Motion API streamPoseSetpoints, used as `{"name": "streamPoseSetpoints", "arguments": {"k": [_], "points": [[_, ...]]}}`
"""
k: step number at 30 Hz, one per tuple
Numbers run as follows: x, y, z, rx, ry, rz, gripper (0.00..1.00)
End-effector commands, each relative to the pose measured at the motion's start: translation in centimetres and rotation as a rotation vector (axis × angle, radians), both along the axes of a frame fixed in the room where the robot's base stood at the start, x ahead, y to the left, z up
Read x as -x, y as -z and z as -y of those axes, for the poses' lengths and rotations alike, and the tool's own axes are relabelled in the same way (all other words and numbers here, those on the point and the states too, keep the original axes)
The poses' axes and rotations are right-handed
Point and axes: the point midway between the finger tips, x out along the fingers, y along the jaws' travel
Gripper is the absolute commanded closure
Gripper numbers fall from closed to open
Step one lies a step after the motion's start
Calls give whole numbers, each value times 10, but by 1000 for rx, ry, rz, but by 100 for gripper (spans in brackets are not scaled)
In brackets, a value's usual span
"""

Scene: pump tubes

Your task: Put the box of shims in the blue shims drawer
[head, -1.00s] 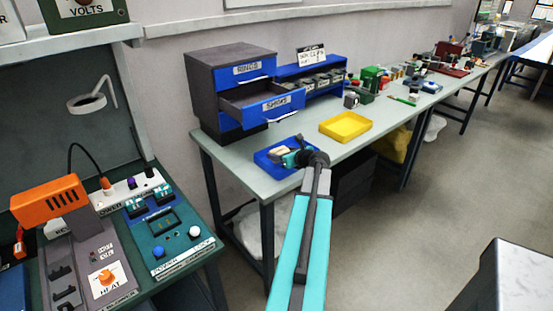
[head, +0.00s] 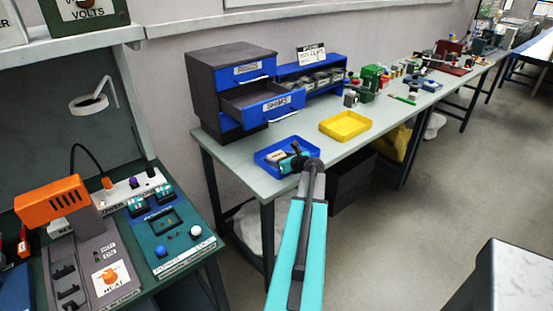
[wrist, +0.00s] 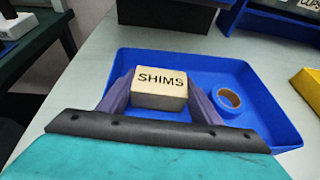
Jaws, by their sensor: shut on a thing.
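The box of shims (wrist: 160,86) is a small cream box with SHIMS in black letters. My gripper (wrist: 158,100) is shut on it, with one finger on each side, over the blue tray. In the head view my gripper (head: 292,163) is at the tray, and the box (head: 275,156) shows only in part beside it. The blue shims drawer (head: 276,107) is pulled open from the grey cabinet (head: 206,92), behind and above the tray. The part of its inside that shows looks empty.
The blue tray (wrist: 268,127) also holds a roll of blue tape (wrist: 229,96). A yellow tray (head: 345,126) stands to its right on the bench (head: 233,166). A blue rack of small bins (head: 312,75) is right of the cabinet. The rings drawer (head: 248,70) above is shut.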

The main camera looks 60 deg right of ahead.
Motion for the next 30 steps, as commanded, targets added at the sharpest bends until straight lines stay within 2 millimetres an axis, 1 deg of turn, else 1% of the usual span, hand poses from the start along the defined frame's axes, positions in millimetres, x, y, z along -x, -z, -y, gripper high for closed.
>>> {"name": "streamPoseSetpoints", "arguments": {"k": [2, 3, 6, 21, 26, 30], "points": [[0, 2, 0, 0, 0, 0, 66], [0, 2, 0, 0, 0, 0, 38], [0, 2, 0, 0, 0, 0, 23], [0, 3, 0, 0, 0, 0, 23], [10, -2, -5, 0, 1, 0, 23], [24, -7, -11, 2, 1, 0, 23]]}}
